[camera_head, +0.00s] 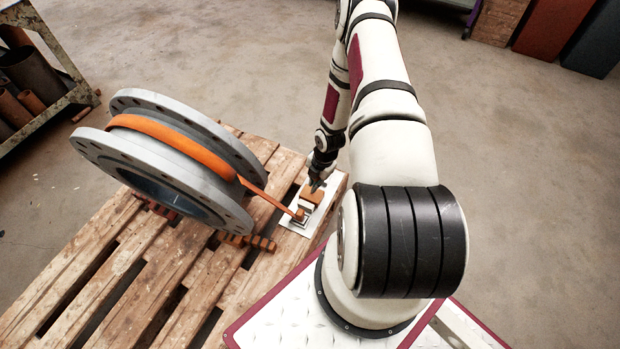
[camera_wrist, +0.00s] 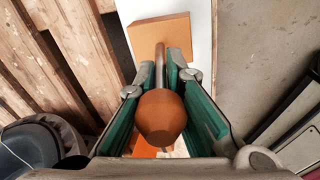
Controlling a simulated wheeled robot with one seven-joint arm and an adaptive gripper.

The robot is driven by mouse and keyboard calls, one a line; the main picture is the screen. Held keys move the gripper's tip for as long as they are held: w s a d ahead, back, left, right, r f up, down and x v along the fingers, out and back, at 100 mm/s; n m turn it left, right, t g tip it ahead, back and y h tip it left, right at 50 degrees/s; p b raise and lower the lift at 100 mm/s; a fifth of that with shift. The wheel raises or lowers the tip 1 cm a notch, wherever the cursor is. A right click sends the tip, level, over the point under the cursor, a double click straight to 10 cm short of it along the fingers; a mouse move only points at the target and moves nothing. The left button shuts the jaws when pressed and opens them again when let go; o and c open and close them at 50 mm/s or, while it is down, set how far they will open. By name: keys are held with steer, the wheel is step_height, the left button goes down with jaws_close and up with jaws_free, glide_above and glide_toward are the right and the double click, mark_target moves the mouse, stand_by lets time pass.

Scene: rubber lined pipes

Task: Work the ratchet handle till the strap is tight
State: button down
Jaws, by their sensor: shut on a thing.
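The ratchet (camera_head: 302,214) sits on a white plate (camera_head: 291,224) at the right edge of the wooden pallet. An orange strap (camera_head: 170,134) runs over the grey flanged pipe (camera_head: 225,141) and down to the ratchet. My gripper (camera_head: 317,184) is at the ratchet's far end. In the wrist view my gripper (camera_wrist: 162,100) has its green-padded fingers on both sides of a brown faceted knob (camera_wrist: 161,117) on a metal rod, the ratchet handle, and is shut on it. An orange block (camera_wrist: 172,37) lies beyond the knob. The ratchet's inner parts are mostly hidden.
The pallet (camera_head: 100,280) has gaps between its boards. Brown toothed chocks (camera_head: 250,242) lie by the pipe's base. A rack with pipes (camera_head: 35,85) stands at the far left. The concrete floor (camera_head: 520,170) at the right is clear.

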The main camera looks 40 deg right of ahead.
steer(key=shift+s+d+f+t+y+b, duration=0.25)
steer(key=shift+s+d+t+b, duration=0.1)
steer(key=shift+s+t, duration=0.3)
steer(key=shift+s+d+f+t+y+b, duration=0.2)
steer(key=shift+s+d+f+t+b, duration=0.15)
steer(key=shift+s+t, duration=0.35)
steer(key=shift+s+d+f+t+y+b, duration=0.25)
steer(key=shift+s+t+b, duration=0.15)
steer(key=shift+s+t, duration=0.25)
steer(key=c, duration=1.7)
jaws_free()
steer(key=shift+a, duration=0.1)
steer(key=shift+r, duration=0.15)
steer(key=v, duration=1.1)
steer(key=shift+s+r, duration=0.2)
steer(key=shift+r, duration=0.15)
steer(key=shift+d, duration=0.2)
